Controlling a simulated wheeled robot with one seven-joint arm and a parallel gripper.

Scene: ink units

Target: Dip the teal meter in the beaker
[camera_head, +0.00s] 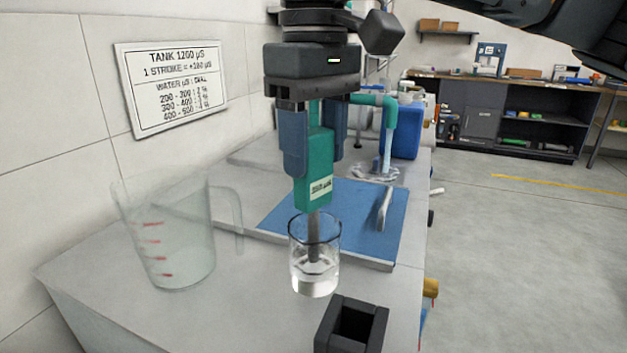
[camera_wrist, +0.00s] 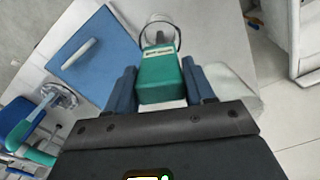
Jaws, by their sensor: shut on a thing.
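My gripper (camera_head: 312,160) is shut on the teal meter (camera_head: 319,150) and holds it upright. The meter has a small display that seems to read 350 µS and a grey probe pointing down. The beaker (camera_head: 302,262) is a small clear glass with clear liquid, standing on the bench. The meter's probe is inside the beaker's rim in the head view, with its tip low, at or near the liquid. In the wrist view the meter (camera_wrist: 161,75) sits between the fingers (camera_wrist: 162,88), and the beaker rim (camera_wrist: 146,24) shows beyond it.
A clear jug (camera_head: 170,245) with red marks stands left. A blue mat (camera_head: 362,215) lies behind the beaker. A black square holder (camera_head: 334,325) stands at the front, empty. A teal-handled pump (camera_head: 389,125) and blue container (camera_head: 408,135) stand behind. A sign (camera_head: 172,88) hangs on the wall.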

